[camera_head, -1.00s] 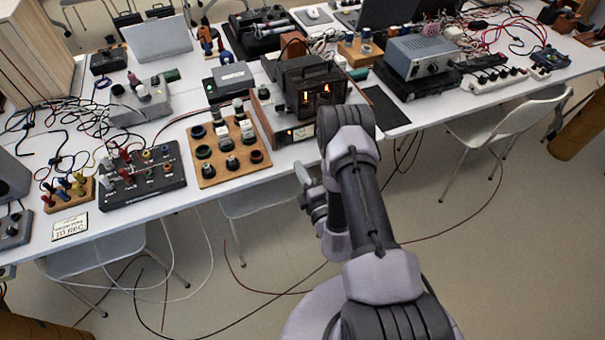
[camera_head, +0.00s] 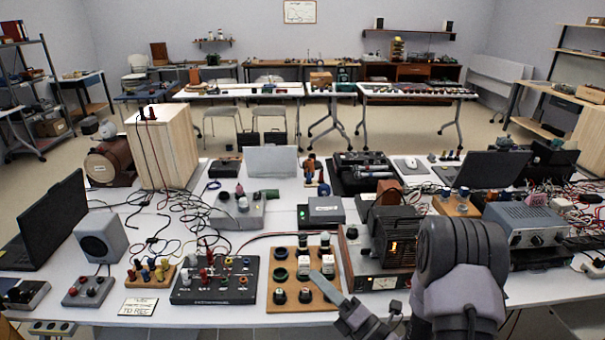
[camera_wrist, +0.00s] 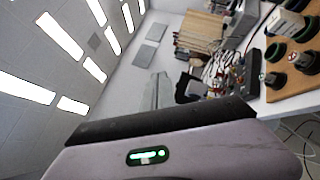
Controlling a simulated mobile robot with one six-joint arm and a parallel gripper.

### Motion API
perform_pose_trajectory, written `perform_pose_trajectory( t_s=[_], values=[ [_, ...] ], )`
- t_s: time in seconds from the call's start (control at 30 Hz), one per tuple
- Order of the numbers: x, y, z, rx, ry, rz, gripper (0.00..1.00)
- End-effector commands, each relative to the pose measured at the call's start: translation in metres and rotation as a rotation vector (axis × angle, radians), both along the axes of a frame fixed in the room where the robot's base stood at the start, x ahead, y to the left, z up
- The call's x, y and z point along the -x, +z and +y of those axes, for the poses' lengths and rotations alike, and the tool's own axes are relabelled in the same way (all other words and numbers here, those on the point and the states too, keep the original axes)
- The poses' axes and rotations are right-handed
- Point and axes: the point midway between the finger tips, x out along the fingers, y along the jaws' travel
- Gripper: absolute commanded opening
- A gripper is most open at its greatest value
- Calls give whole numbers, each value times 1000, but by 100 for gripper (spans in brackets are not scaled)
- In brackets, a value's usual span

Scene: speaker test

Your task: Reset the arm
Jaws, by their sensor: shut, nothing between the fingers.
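My arm rises at the lower right of the head view, bent at a dark joint, in front of the table's front edge. My gripper (camera_head: 316,277) shows left of that joint, as a narrow grey finger shape pointing up and left. It is shut and empty. In the picture it overlaps the front of the wooden board with dark knobs (camera_head: 265,298); I cannot tell the gap between them. In the wrist view, my own pale arm housing with a green light fills the bottom.
The white table (camera_head: 225,318) is crowded with equipment. A black socket box (camera_head: 215,285) stands left of the board, and a dark lamp unit (camera_head: 392,240) stands close behind my arm. A grey power supply (camera_head: 525,222) is to the right. Open floor lies beyond the table.

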Motion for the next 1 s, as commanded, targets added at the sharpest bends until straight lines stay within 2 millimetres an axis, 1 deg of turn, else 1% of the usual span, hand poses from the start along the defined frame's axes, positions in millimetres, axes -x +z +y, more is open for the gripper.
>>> perform_pose_trajectory(
  t_s=[0.03, 0.07, 0.1, 0.17, 0.2, 0.23, 0.27, 0.3, 0.33, 0.37, 0.4, 0.47, 0.5, 0.6, 0.63, 0.7, 0.77, 1.0],
  values=[
    [19, 40, 30, 98, 134, -117, 0],
    [37, 60, 49, 169, 224, -193, 0],
    [66, 83, 72, 277, 348, -305, 0],
    [120, 107, 99, 473, 543, -503, 0],
    [158, 114, 108, 620, 669, -646, 0],
    [184, 114, 110, 736, 755, -754, 0],
    [208, 112, 108, 856, 838, -863, 0],
    [234, 106, 100, 1023, 938, -1010, 0],
    [249, 100, 90, 1154, 1005, -1121, 0],
    [259, 95, 77, 1286, 1065, -1230, 0],
    [267, 90, 57, 1464, 1134, -1367, 0],
    [269, 89, 27, 1719, 1208, -1547, 0],
    [267, 92, 9, 1872, 1244, -1648, 0],
    [257, 109, -24, 2179, 1287, -1821, 0],
    [254, 114, -30, -2183, -1256, 1804, 0],
    [250, 122, -39, -2140, -1186, 1735, 0],
    [249, 125, -43, -2123, -1162, 1710, 0],
    [249, 126, -43, -2122, -1161, 1707, 0]
  ],
)
